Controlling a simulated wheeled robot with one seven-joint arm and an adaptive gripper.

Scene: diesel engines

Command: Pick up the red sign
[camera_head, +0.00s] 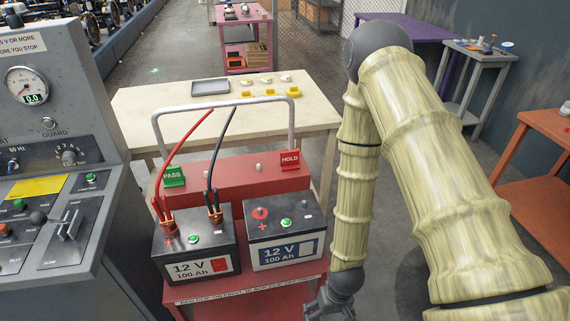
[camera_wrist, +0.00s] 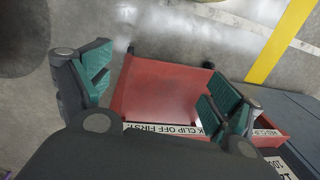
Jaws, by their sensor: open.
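The red sign (camera_head: 290,159), a small block marked HOLD, stands at the right end of the red cart's raised back ledge (camera_head: 235,172). A green sign (camera_head: 174,177) marked PASS stands at the left end. My gripper (camera_head: 335,305) is low at the cart's front right corner, apart from the red sign, which is higher and farther back. In the wrist view my gripper (camera_wrist: 158,82) is open and empty, its teal pads spread over the cart's lower red tray (camera_wrist: 165,92). The red sign does not show in the wrist view.
Two 12 V batteries (camera_head: 195,248) (camera_head: 285,237) stand on the cart, with red and black cables clipped to the left one. A grey handle (camera_head: 222,104) arches behind the signs. A cream table (camera_head: 145,110) is behind; a control console (camera_head: 60,150) is at left.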

